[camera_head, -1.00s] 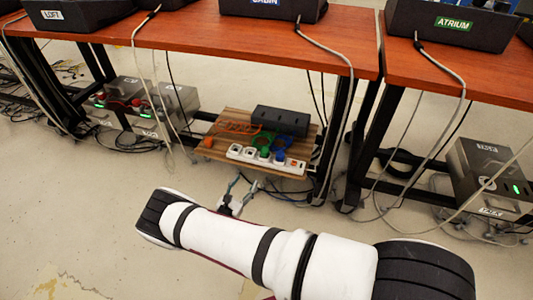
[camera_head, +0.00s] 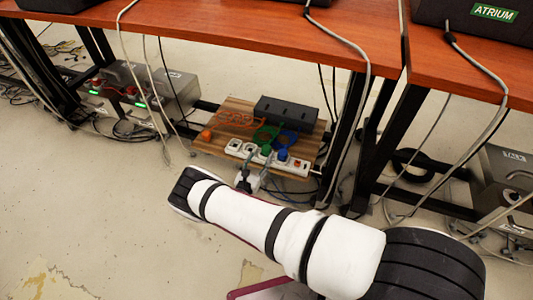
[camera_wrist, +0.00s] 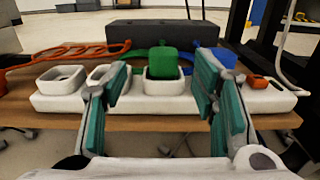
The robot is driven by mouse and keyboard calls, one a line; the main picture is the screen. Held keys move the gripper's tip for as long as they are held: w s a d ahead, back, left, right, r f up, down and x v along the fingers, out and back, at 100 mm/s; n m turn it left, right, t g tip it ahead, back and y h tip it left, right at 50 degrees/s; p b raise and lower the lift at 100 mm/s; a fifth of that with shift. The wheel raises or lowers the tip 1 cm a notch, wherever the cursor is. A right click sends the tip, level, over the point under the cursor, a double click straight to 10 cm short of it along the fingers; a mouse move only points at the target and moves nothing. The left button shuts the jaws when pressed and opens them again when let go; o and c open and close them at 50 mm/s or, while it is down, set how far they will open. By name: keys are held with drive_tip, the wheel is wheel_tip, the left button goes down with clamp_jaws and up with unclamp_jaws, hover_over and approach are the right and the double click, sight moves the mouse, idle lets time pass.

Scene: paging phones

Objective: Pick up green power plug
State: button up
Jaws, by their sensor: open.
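The green power plug (camera_wrist: 163,63) sits in a socket of the white power strip (camera_wrist: 60,103). In the head view the green plug (camera_head: 266,150) stands between the white sockets and the blue plug (camera_head: 283,155). My gripper (camera_wrist: 162,92) is open, its two teal-padded fingers on either side of the green plug and nearer to the camera. I cannot tell whether the pads reach level with the plug. In the head view my gripper (camera_head: 246,178) is small and partly hidden by my arm. The blue plug (camera_wrist: 222,57) is partly hidden behind the right finger.
The strip lies on a wooden board (camera_head: 212,147) under the table (camera_head: 190,33). A black box (camera_wrist: 160,33) stands behind it, and an orange cable (camera_wrist: 70,52) is coiled at left. A table leg (camera_wrist: 288,57) and hanging cables are at right.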

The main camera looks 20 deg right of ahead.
sight(266, 147)
drive_tip(key=shift+x, duration=1.1)
drive_tip(key=b+x, duration=0.3)
drive_tip(key=x, duration=0.2)
drive_tip(key=shift+s+d, duration=0.1)
drive_tip(key=shift+d, duration=0.1)
drive_tip(key=shift+r, duration=0.1)
clamp_jaws()
drive_tip(key=shift+r, duration=0.15)
